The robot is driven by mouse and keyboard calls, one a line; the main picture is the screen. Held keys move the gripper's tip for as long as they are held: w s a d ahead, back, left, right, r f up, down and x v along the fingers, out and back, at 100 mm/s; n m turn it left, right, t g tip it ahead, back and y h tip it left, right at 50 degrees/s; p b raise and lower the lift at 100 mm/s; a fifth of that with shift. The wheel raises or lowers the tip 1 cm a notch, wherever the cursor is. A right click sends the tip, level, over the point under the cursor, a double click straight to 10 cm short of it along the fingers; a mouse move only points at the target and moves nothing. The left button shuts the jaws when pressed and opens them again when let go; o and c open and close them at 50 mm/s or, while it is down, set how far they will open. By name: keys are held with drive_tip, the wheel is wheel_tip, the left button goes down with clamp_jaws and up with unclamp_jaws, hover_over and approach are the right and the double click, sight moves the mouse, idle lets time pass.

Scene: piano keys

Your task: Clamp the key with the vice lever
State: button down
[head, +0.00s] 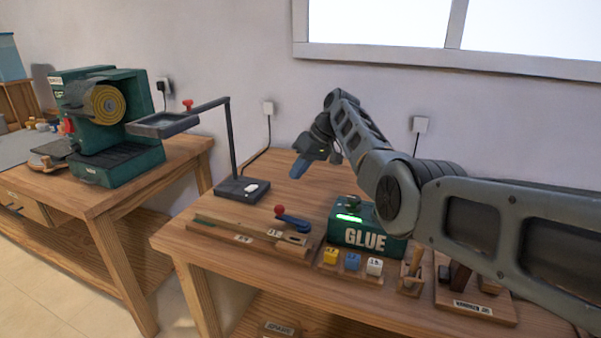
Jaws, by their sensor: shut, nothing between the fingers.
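The vice lever (293,222) is a blue arm with a red ball knob, on the right part of a long wooden fixture (243,238) on the bench. The knob end points to the back left. A long, thin wooden strip with a greenish part, seemingly the key (232,226), lies along the fixture to the left of the lever. Whether the jaw touches it is too small to tell. My gripper (298,169) is shut and empty, with blue fingers pointing down. It hangs in the air above the back of the bench, behind the lever and apart from it.
A green glue box (362,232) stands right of the lever, with yellow, blue and white cubes (352,261) before it. A dark lamp-like stand (241,188) rises behind the fixture at left. A green machine (108,130) stands on the left bench. Bare bench (280,180) lies below my gripper.

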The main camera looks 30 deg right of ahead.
drive_tip(key=shift+d+r+p, duration=0.25)
drive_tip(key=shift+d+r, duration=0.1)
drive_tip(key=shift+r, duration=0.2)
drive_tip(key=shift+d+r+p, duration=0.25)
drive_tip(key=shift+d+r, duration=0.05)
drive_tip(key=shift+r, duration=0.25)
drive_tip(key=shift+s, duration=0.1)
